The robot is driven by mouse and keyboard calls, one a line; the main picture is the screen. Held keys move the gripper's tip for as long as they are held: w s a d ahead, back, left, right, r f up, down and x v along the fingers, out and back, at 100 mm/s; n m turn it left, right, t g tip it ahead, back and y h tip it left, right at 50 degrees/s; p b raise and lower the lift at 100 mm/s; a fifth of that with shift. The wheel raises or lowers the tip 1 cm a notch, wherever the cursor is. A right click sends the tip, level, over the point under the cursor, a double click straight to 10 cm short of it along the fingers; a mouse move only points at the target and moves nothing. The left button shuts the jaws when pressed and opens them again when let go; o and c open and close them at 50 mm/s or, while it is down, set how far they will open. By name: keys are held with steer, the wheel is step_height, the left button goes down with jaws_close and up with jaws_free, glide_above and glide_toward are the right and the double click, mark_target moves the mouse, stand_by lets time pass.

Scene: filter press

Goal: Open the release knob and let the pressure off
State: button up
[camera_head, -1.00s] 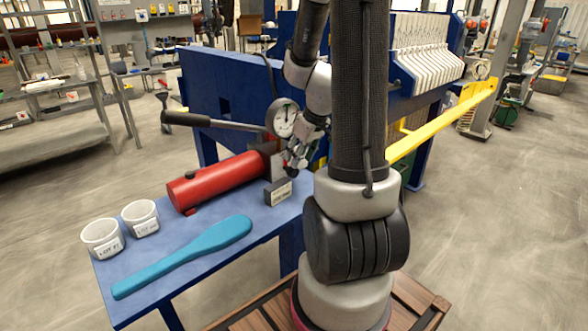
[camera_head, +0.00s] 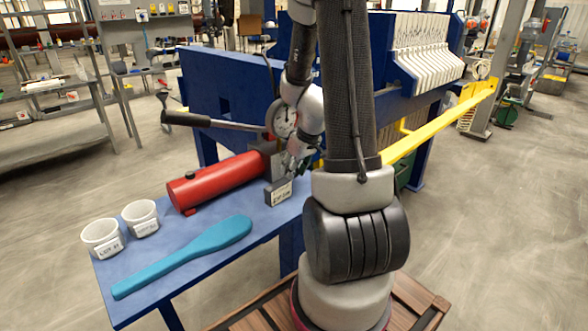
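The hand pump is a red cylinder (camera_head: 222,181) lying on the blue table, with a long dark lever handle (camera_head: 212,122) above it. A round white pressure gauge (camera_head: 285,122) stands at the pump's right end, partly covered by my arm. My gripper (camera_head: 294,165) is at that end, just below the gauge and above a small dark labelled block (camera_head: 279,192). The release knob cannot be made out; it may be hidden behind my gripper and wrist. The fingers are small and partly hidden, so their opening and any contact do not show.
On the blue table (camera_head: 185,241) are two white labelled cups (camera_head: 102,238) and a teal paddle (camera_head: 188,254). The blue press frame (camera_head: 232,92) with white plates (camera_head: 425,48) stands behind. A yellow bar (camera_head: 440,122) runs to the right. Open floor lies at right.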

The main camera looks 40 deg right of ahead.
steer(key=y, duration=0.3)
steer(key=shift+d+f+m, duration=0.1)
steer(key=shift+d+m, duration=0.2)
steer(key=shift+d, duration=0.05)
steer(key=y, duration=0.3)
steer(key=m+y, duration=0.1)
steer(key=shift+d+f+y, duration=0.2)
steer(key=shift+d+y, duration=0.05)
steer(key=shift+y, duration=0.15)
steer(key=y, duration=0.2)
steer(key=m+y, duration=0.1)
steer(key=y, duration=0.1)
steer(key=shift+d+f, duration=0.15)
steer(key=shift+f, duration=0.1)
steer(key=shift+f+m+y, duration=0.2)
steer(key=shift+m+y, duration=0.4)
steer(key=shift+y, duration=1.1)
steer(key=shift+t, duration=0.3)
steer(key=o, duration=0.7)
steer(key=shift+d, duration=0.1)
steer(key=v, duration=1.2)
steer(key=shift+f, duration=0.15)
